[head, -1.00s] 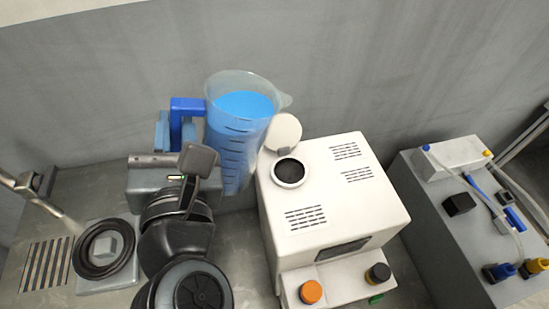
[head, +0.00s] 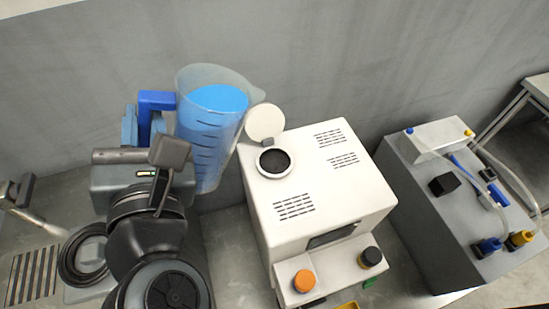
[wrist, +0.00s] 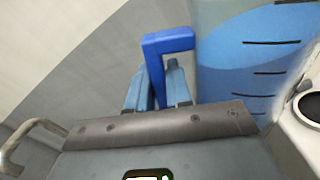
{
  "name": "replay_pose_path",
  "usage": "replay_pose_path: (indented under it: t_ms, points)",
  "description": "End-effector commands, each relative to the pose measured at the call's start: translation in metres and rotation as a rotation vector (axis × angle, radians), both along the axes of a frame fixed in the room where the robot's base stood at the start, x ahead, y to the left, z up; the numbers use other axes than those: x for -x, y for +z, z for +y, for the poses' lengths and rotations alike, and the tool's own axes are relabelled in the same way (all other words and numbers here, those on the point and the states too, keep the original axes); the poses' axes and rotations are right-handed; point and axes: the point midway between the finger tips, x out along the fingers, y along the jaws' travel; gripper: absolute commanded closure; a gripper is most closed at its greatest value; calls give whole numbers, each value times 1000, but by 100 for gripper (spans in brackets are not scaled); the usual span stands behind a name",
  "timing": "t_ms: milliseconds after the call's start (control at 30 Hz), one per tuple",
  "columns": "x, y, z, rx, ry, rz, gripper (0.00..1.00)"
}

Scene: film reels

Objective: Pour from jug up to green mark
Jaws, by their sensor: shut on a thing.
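A clear jug (head: 206,150) with dark level marks holds blue liquid and has a blue handle (head: 156,98). My gripper (head: 140,124) is shut on the blue handle, and the jug is raised behind the white machine's left side. The wrist view shows the blue fingers (wrist: 158,88) on either side of the handle (wrist: 165,42), with the jug (wrist: 250,62) to the right. The jug leans slightly right, its spout near the open round lid (head: 264,122). The white machine (head: 330,190) has a dark round opening (head: 274,161) on top. I cannot make out a green mark.
The white machine has an orange knob (head: 303,281) and a black knob (head: 370,257) in front. A grey unit with tubes (head: 425,210) stands to the right. A sink tap (head: 18,195) and a drain grate (head: 33,275) are at left. A grey wall is behind.

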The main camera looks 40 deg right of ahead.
Motion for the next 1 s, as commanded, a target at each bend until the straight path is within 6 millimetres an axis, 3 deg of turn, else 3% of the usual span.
replay_pose_path:
  t_ms: [1000]
  points:
    - [0, 9, 0, -93, 1, -42, 100]
